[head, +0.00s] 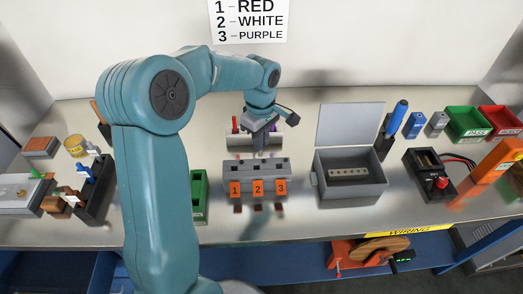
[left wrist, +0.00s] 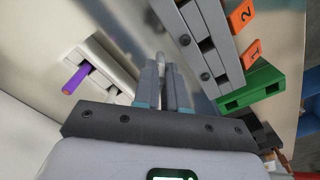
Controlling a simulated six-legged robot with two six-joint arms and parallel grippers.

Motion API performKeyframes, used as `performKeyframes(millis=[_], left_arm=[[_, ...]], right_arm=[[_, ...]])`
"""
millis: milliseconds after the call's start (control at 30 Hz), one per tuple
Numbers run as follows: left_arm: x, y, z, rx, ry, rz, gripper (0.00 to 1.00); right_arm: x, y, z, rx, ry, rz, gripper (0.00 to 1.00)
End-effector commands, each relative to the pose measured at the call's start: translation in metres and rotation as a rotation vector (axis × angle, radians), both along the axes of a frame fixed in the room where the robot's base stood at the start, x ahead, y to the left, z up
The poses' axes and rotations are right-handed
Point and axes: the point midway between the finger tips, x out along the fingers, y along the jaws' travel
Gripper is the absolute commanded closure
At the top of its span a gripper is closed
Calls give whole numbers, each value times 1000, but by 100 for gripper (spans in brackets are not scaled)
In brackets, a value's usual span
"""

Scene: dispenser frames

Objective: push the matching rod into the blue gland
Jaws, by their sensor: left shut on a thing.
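My left gripper (head: 258,148) is above the table, between the pale rod holder (head: 235,139) and the grey numbered block (head: 280,168). In the left wrist view its fingers (left wrist: 163,80) are shut on a thin whitish rod (left wrist: 166,57), with the rod's end showing between them. A purple rod (left wrist: 75,81) stands in the holder in the left wrist view. A red rod (head: 235,124) stands at the holder's left in the head view. I cannot make out a blue gland with certainty. My right gripper is not in view.
The block bears orange tags 1, 2 and 3. A wall sign (head: 248,20) reads 1 red, 2 white, 3 purple. A green container (head: 199,196) stands left of the block, and an open grey box (head: 350,190) stands right. Bins stand at the far right.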

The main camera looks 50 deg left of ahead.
Motion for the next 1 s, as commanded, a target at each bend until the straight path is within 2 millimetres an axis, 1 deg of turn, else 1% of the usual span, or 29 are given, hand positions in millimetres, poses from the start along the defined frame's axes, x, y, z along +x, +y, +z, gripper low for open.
performKeyframes(millis=[167,300,400,667,800,833,867,1000], left_arm=[[1,1,-18,-1,3,-1,100],[2,1,-41,-1,4,0,100],[3,2,-51,0,1,0,100],[3,2,-52,0,-1,0,100],[3,2,-57,0,-1,0,100],[3,2,-56,0,-1,0,82],[3,2,-55,0,-1,0,78],[3,2,-56,0,0,0,78]], right_arm=[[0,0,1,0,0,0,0],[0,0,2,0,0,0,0],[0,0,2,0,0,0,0],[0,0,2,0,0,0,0],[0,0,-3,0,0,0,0],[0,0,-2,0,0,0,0],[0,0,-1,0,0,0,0],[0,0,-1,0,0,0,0]])
